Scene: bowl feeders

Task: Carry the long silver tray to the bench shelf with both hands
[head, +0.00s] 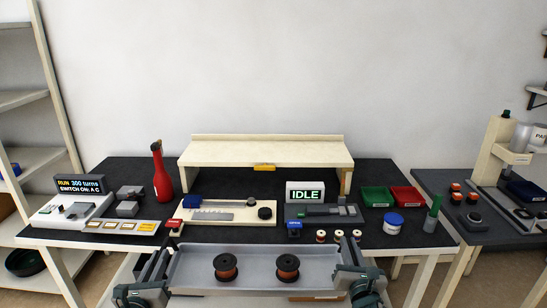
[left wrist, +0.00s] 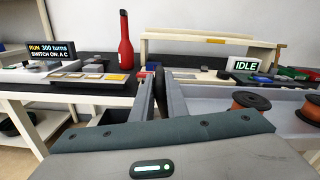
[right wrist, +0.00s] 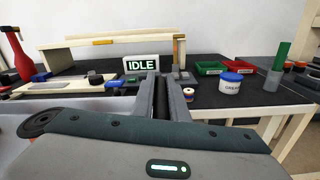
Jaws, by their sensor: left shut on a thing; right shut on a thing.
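The long silver tray (head: 258,262) is held level in front of the bench, with two dark spools with copper-brown windings (head: 226,267) (head: 288,267) standing in it. My left gripper (head: 158,266) is shut on the tray's left end wall; its fingers also show in the left wrist view (left wrist: 160,95). My right gripper (head: 352,255) is shut on the right end wall; its fingers show in the right wrist view (right wrist: 161,97). The cream bench shelf (head: 265,152) stands at the back of the dark bench top, with a yellow label on its front edge. Its top is empty.
Between tray and shelf, the bench holds a cream board with tools (head: 228,212), an IDLE display (head: 305,192) and several small spools (head: 338,236). A red bottle (head: 161,172) stands left of the shelf. Green (head: 377,197) and red bins (head: 407,197) and a blue-lidded jar (head: 393,223) stand right.

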